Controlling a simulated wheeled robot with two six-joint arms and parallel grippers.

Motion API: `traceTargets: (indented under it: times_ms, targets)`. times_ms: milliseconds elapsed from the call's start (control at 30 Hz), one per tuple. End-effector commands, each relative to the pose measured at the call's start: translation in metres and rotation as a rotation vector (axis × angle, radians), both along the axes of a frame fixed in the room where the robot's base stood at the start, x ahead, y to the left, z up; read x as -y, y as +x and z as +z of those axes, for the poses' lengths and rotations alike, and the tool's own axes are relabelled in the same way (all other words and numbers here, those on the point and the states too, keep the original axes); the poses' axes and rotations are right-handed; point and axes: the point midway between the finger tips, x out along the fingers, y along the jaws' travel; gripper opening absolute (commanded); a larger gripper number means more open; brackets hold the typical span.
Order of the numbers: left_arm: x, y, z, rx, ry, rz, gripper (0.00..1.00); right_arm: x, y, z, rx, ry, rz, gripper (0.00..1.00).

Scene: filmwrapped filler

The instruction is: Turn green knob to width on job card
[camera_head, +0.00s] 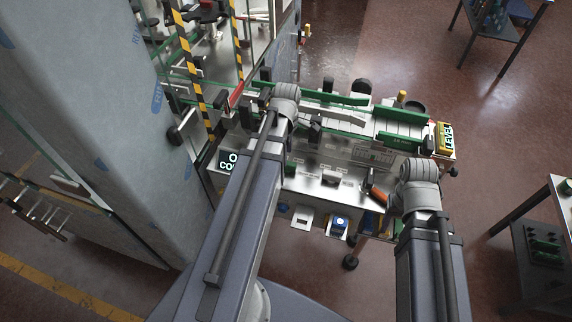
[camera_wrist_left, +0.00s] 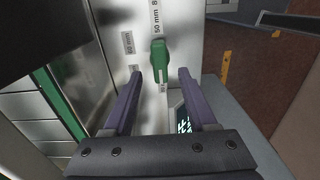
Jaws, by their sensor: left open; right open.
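The green knob (camera_wrist_left: 159,58) is on a pale metal panel in the left wrist view, with its long side running nearly up and down. Width labels surround it, including 50 mm (camera_wrist_left: 156,22) and 60 mm (camera_wrist_left: 128,42); others are partly covered. My left gripper (camera_wrist_left: 160,75) is open, with one finger on each side of the knob's lower end and a gap on both sides. In the head view my left wrist hides the knob. My right gripper (camera_head: 409,190) is open, mostly hidden by its own wrist at the machine's right. I cannot make out a job card.
A dark screen with white letters (camera_head: 230,160) stands left of my left arm. A yellow LEVEL sign (camera_head: 445,138) is at the machine's right end. An orange-handled thing (camera_head: 376,191) is close to my right wrist. A large wrapped block (camera_head: 100,110) fills the left.

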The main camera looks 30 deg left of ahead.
Motion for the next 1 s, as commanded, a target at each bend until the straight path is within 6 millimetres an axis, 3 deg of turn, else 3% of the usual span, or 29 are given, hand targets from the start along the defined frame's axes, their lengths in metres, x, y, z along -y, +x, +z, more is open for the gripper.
traceTargets:
  times_ms: [33,233,633,1000]
  targets:
    - [0.000,0.000,-0.014,0.000,0.000,0.000,0.57,0.000,0.000,-0.014,0.000,0.000,0.000,0.57]
    - [0.000,0.000,-0.036,0.000,0.000,0.000,0.57,0.000,0.000,-0.036,0.000,0.000,-0.001,0.57]
    - [0.000,0.000,-0.040,0.000,0.000,0.000,0.57,0.000,0.000,-0.040,0.000,0.000,-0.002,0.57]
    - [0.000,0.000,-0.040,0.000,0.000,0.000,0.16,0.000,0.000,-0.040,0.000,0.000,-0.002,0.57]
